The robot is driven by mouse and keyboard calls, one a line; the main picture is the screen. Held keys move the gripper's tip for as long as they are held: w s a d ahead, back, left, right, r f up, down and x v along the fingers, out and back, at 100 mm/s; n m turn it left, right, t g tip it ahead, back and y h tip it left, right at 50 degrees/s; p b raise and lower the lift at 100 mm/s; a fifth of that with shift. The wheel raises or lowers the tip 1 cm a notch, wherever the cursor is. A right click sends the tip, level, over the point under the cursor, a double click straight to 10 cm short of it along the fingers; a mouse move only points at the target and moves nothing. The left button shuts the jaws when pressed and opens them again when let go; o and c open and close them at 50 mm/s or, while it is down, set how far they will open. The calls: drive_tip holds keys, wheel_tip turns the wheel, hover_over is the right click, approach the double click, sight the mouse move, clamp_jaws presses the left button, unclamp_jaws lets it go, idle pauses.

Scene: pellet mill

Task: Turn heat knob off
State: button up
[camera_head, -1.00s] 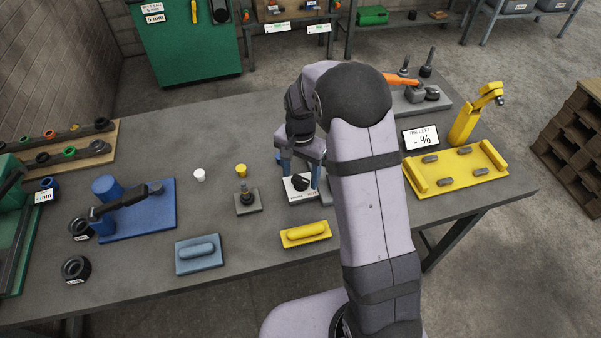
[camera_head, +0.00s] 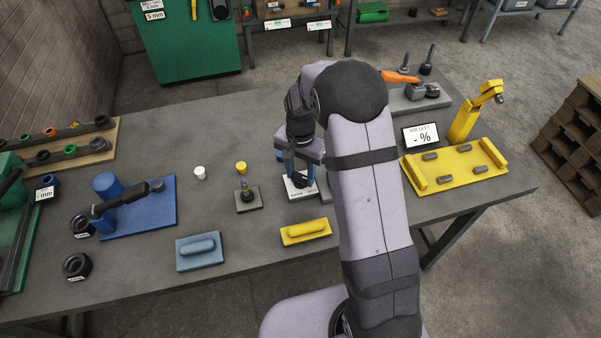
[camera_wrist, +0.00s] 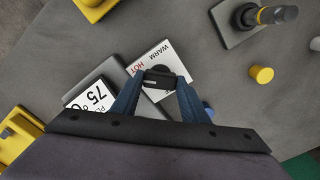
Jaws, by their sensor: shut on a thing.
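The heat knob (camera_wrist: 157,77) is black and stands on a white plate (camera_wrist: 165,55) marked WARM and HOT. In the head view the knob (camera_head: 298,181) shows between my gripper's fingers. My gripper (camera_wrist: 158,82) points down at the plate, with one blue-grey finger on each side of the knob, and is shut on it. In the head view my gripper (camera_head: 299,177) is low over the white plate (camera_head: 300,194). The knob's pointer is too small to read, and the plate's OFF mark is not visible to me.
A yellow-handled block (camera_head: 306,233), a grey stand with a black post (camera_head: 248,200) and a small yellow cylinder (camera_head: 241,168) are nearby. The yellow fixture (camera_head: 455,168) is to the right.

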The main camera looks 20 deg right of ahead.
drive_tip(key=n, duration=0.6)
drive_tip(key=shift+n, duration=0.4)
drive_tip(key=n, duration=0.6)
drive_tip(key=shift+b, duration=0.4)
drive_tip(key=n, duration=0.6)
drive_tip(key=shift+w+n, duration=0.1)
drive_tip(key=shift+n, duration=0.2)
drive_tip(key=n, duration=0.6)
drive_tip(key=shift+r+n, duration=0.1)
drive_tip(key=shift+n, duration=0.3)
drive_tip(key=o, duration=1.1)
drive_tip(key=shift+c, duration=0.2)
